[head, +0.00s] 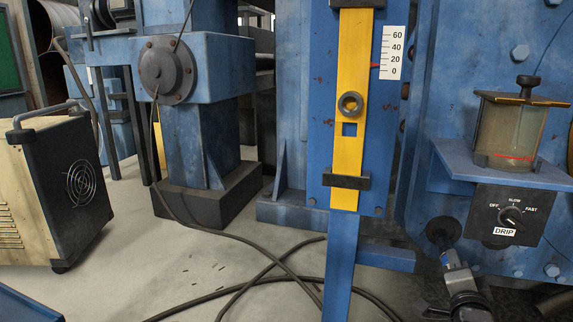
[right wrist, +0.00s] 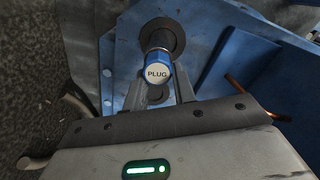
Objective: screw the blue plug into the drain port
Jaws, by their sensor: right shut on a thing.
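The blue plug (right wrist: 158,74) shows in the right wrist view with its white "PLUG" label facing the camera. It lies between the two fingers of my right gripper (right wrist: 160,88), which is shut on it. Behind the plug is the round black drain port (right wrist: 176,30); a dark shaft lies between the blue head and the port. I cannot tell how deep the shaft sits. In the head view my right gripper (head: 451,262) is just below the port (head: 441,229), at the lower right, and mostly covers the plug. My left gripper is not in view.
A black drip dial box (head: 500,216) and a glass oil cup (head: 508,135) on a blue shelf are above right of my right gripper. A blue post with a yellow gauge (head: 353,100) stands to the left. Cables (head: 262,255) cross the floor. A copper tube (right wrist: 252,111) is right of the gripper.

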